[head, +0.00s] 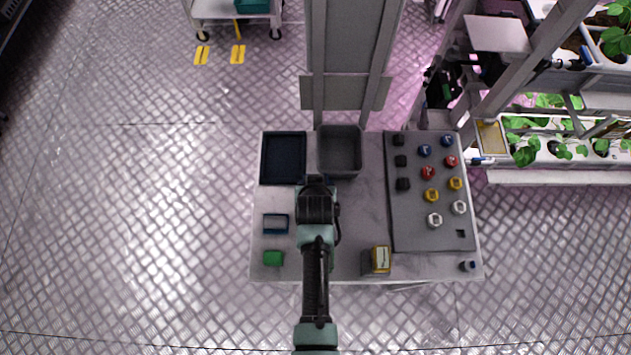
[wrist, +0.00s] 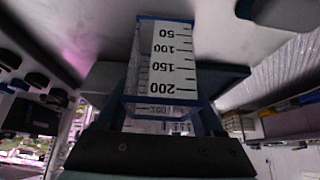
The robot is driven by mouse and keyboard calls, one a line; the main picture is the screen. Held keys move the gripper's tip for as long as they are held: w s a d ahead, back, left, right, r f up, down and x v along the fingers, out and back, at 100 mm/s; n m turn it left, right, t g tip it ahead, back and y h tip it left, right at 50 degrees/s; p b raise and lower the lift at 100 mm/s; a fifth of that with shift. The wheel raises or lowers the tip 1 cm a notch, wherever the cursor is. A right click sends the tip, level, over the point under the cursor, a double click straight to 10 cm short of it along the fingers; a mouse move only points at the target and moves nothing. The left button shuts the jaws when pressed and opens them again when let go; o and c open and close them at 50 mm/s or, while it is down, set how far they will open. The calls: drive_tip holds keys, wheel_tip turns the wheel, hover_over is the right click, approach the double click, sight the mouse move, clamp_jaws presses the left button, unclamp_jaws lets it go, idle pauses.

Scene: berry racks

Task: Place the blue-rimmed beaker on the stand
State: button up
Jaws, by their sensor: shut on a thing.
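In the wrist view, my gripper (wrist: 163,112) is shut on the blue-rimmed beaker (wrist: 170,60), a clear vessel with a white scale reading 50 to 200. The 200 end and a blue rim lie near the fingers. A dark slab (wrist: 225,78) shows behind the beaker; I cannot tell whether they touch. In the head view, my arm ends over the middle of the table, just in front of the grey bin, and hides the fingers and beaker. A small blue rectangular frame (head: 276,223) lies left of my arm; I cannot tell whether it is the stand.
On the table (head: 350,225) are a dark blue tray (head: 283,158), a grey bin (head: 340,150), a green block (head: 273,258) and a yellow-and-black box (head: 380,260). A grey panel (head: 405,225) with several coloured knobs fills the right side. A post stands behind the table.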

drive_tip(key=shift+f, duration=0.15)
drive_tip(key=shift+f, duration=0.15)
drive_tip(key=o, duration=1.3)
drive_tip(key=shift+r, duration=0.2)
